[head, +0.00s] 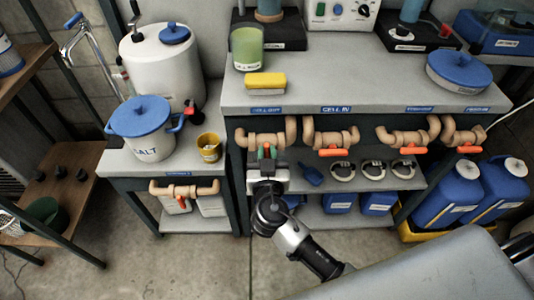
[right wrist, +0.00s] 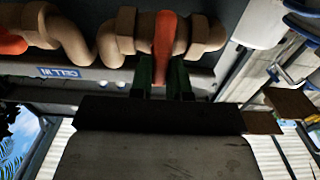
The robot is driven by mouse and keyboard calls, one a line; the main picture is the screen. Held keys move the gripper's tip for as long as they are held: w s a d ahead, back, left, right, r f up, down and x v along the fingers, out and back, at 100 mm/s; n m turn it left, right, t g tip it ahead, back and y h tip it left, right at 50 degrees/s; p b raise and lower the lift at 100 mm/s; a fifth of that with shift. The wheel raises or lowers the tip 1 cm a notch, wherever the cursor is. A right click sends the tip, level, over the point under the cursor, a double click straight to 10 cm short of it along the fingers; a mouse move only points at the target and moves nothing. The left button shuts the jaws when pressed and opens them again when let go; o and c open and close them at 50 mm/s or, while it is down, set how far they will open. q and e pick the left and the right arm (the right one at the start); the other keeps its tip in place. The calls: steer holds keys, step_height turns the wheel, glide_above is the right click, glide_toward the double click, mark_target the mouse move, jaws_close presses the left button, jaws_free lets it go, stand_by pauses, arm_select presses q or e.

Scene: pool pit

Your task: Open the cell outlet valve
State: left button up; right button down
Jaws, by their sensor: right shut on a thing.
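The cell outlet valve is on the beige pipe (head: 252,139) at the left end of the bench front, under a small blue label (head: 266,109). In the right wrist view its orange handle (right wrist: 165,40) stands across the beige pipe (right wrist: 204,36). My right gripper (head: 267,153) is at this valve, its green fingers on either side of the handle's end, shut on it. The fingertips also show in the right wrist view (right wrist: 163,76). In the head view the gripper hides most of the handle. My left gripper is not in view.
The neighbouring CELL IN valve (head: 334,152) has its orange handle along the pipe, close on the right. A shelf below holds several clamps (head: 372,169) and a blue scoop (head: 311,175). A side table (head: 125,166) stands left. Floor (head: 190,268) is clear at lower left.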

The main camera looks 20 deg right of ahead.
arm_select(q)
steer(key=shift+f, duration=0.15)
arm_select(e)
steer(key=shift+n, duration=0.3)
steer(key=shift+a+n, duration=0.1)
steer(key=shift+n, duration=0.2)
steer(key=shift+n+b, duration=0.3)
steer(key=shift+b, duration=0.05)
arm_select(q)
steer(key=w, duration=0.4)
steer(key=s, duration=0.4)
steer(key=shift+p, duration=0.3)
arm_select(e)
steer(key=n, duration=0.5)
steer(key=a+f+n, duration=0.1)
steer(key=n, duration=1)
steer(key=shift+w+a+f, duration=0.25)
steer(key=shift+a+f, duration=0.05)
steer(key=shift+f, duration=0.1)
